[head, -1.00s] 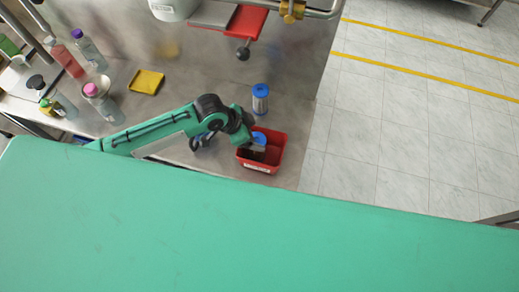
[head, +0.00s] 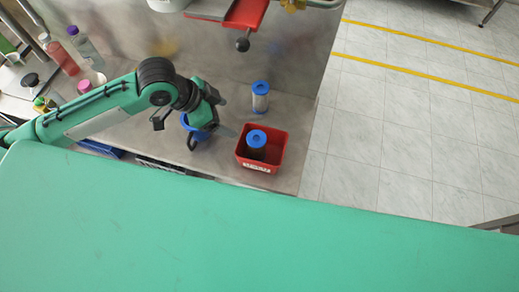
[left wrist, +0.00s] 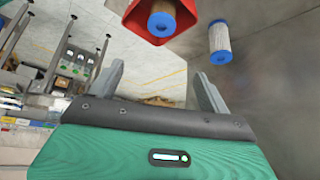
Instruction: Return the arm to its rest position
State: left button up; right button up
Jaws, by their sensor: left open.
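My left gripper (head: 226,131) is in the head view, left of the red bin and above the bench. In the left wrist view its two fingers (left wrist: 160,82) stand wide apart with nothing between them. A blue-capped cartridge (head: 257,141) is inside the red bin (head: 277,154), apart from the gripper. The bin (left wrist: 133,22) and the cartridge in it (left wrist: 162,22) also show at the top of the left wrist view. My right gripper is not in view.
Another blue-capped cartridge (head: 260,97) stands on the metal bench (head: 305,135) behind the bin. A blue round object (head: 187,121) is partly hidden by my gripper. Bottles (head: 82,44) stand at the left. A black knob on a red lever (head: 242,45) is at the back.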

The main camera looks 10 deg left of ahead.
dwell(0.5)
pick_arm(q)
jog(key=s+d+f+n+t, duration=0.2)
jog(key=s+d+f+n, duration=0.1)
jog(key=s+f, duration=0.1)
jog(key=s+a+f+n+g+y, duration=0.2)
jog(key=s+a+f+n+y, duration=0.45)
jog(key=s+a+f, duration=0.35)
notch_tip(320, 180, down, 30)
jog(key=s+d+g+b, duration=0.1)
jog(key=s+a+f, duration=0.1)
jog(key=s+f, duration=0.8)
jog(key=f, duration=0.1)
jog(key=s+a+f+g+b, duration=0.1)
jog(key=s+a+f, duration=0.1)
jog(key=s+f, duration=0.8)
jog(key=shift+s+a+f+h+b, duration=0.25)
jog(key=shift+s+f+h+b, duration=0.1)
jog(key=shift+f, duration=0.2)
